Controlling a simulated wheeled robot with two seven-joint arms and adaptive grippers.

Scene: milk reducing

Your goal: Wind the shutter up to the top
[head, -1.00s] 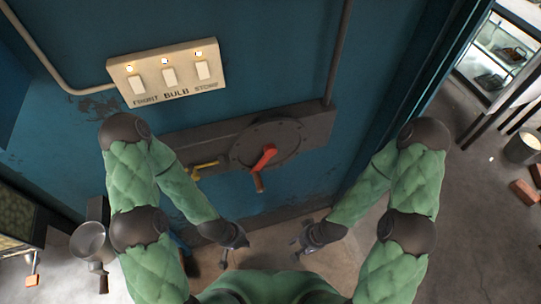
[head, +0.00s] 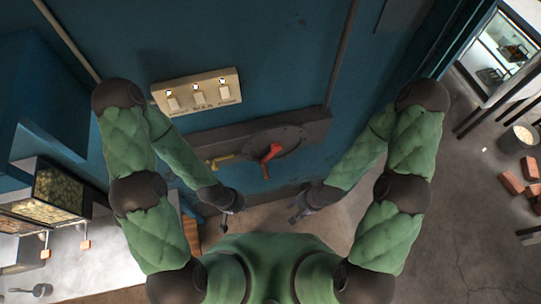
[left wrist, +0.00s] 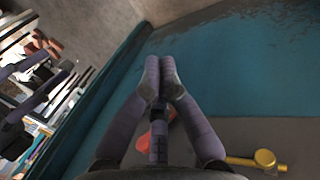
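A red crank handle (head: 271,152) sits on a round dark disc (head: 290,140) on the blue wall, and its wooden grip (head: 265,171) hangs below. In the left wrist view the red crank (left wrist: 143,141) shows partly behind my fingers. A yellow lever (head: 219,160) is left of the crank; it also shows in the left wrist view (left wrist: 258,160). My left gripper (head: 224,220) is below the lever, apart from it; its fingertips (left wrist: 160,78) meet with nothing between them. My right gripper (head: 294,219) is below and right of the crank, apart from it; its fingers are too small to read. I cannot identify the shutter.
A pipe (head: 342,55) runs up the wall on the right. A counter (head: 70,262) with a pan (head: 40,290) is at left. Bricks (head: 511,183) and a bucket (head: 519,136) are on the floor at right.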

